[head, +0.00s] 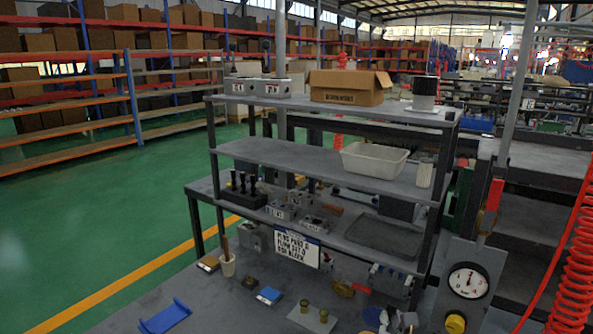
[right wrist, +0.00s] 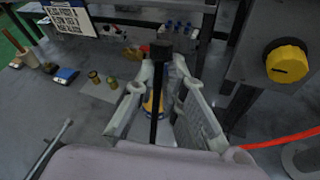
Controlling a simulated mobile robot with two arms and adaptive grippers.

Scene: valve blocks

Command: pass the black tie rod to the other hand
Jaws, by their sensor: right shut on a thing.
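The black tie rod (right wrist: 154,122) runs upright through the middle of the right wrist view, with a dark block-like end at its top. My right gripper (right wrist: 162,78) is shut on it, with one pale finger on each side of the rod. In the head view a small part of my right gripper (head: 398,322) shows at the bottom edge, over the grey bench. The tie rod cannot be made out clearly there. My left gripper is in neither view.
The grey bench (head: 245,305) holds a blue tray (head: 165,316), a beige cup (head: 227,264), a blue-topped box (head: 268,296) and a plate with brass parts (head: 312,318). A gauge panel (head: 468,282) and red coiled hose (head: 570,285) stand at the right. Shelves rise behind.

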